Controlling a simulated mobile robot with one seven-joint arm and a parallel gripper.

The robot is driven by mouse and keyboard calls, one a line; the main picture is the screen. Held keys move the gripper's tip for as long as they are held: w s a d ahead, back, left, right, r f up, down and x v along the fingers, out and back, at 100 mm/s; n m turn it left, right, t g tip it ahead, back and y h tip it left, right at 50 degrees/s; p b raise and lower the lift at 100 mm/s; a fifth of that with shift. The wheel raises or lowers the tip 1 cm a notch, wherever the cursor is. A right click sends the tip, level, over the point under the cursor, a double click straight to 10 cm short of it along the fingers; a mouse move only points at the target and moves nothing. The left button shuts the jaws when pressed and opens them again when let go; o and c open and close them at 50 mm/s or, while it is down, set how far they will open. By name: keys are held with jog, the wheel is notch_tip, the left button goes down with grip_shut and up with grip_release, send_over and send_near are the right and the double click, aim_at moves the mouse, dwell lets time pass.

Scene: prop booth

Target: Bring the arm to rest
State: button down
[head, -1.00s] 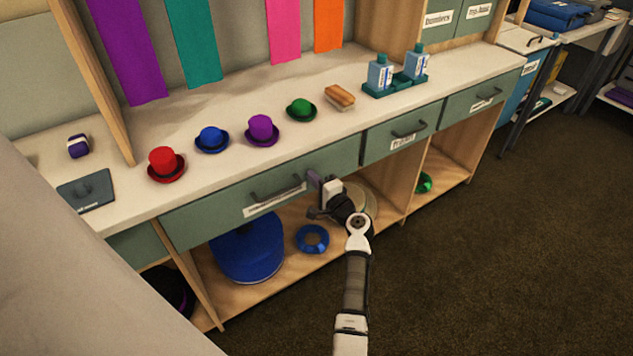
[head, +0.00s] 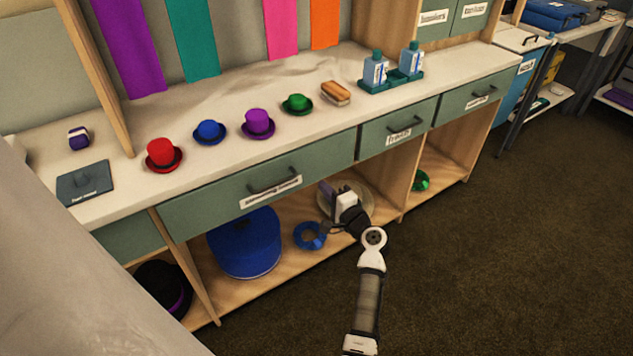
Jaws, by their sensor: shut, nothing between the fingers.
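My arm reaches in from the bottom of the head view, with its gripper (head: 326,188) in front of the open lower shelf, just below the wide green drawer (head: 262,184). The gripper is shut and empty, pointing up and to the left. It appears apart from the drawer handle (head: 274,186). A pale round plate-like thing (head: 364,192) shows behind the gripper and is partly hidden by it. The drawers in view are closed.
The counter holds red (head: 163,155), blue (head: 209,131), purple (head: 257,123) and green (head: 297,104) hats, a brush (head: 335,93) and two bottles. A blue hatbox-like container (head: 243,245) and blue ring (head: 309,236) lie on the shelf below. The floor (head: 500,260) at right is clear.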

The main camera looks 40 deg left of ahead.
jog(key=shift+b+v, duration=0.3)
jog(key=shift+v, duration=2.45)
